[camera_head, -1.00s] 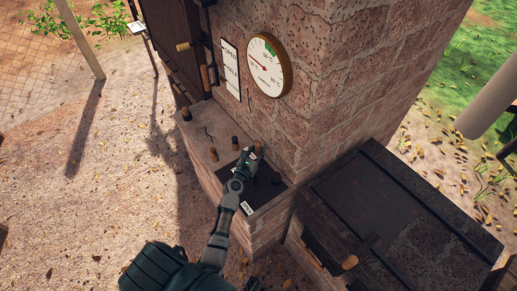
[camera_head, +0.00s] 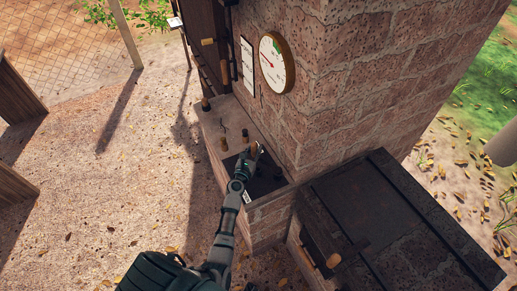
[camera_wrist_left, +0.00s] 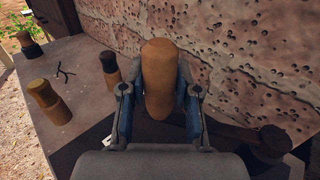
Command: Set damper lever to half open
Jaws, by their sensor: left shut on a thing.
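My left gripper (camera_head: 249,152) is over a dark plate (camera_head: 268,183) on the brick ledge beside the chimney. In the left wrist view its fingers (camera_wrist_left: 157,92) are closed on both sides of a rounded wooden lever handle (camera_wrist_left: 160,70), which stands upright between them. The handle's top also shows at the fingertips in the head view (camera_head: 255,147). The lever's lower part is hidden by my gripper. A white label (camera_head: 247,197) shows on the plate near my wrist; its text is unreadable. My right gripper is not in view.
Several wooden-topped knobs stand left on the ledge, including a light one (camera_wrist_left: 48,102) and a dark one (camera_wrist_left: 110,68). A dark knob (camera_wrist_left: 270,143) is right of my gripper. A round gauge (camera_head: 276,62) hangs on the brick wall. A dark lidded box (camera_head: 400,220) stands right.

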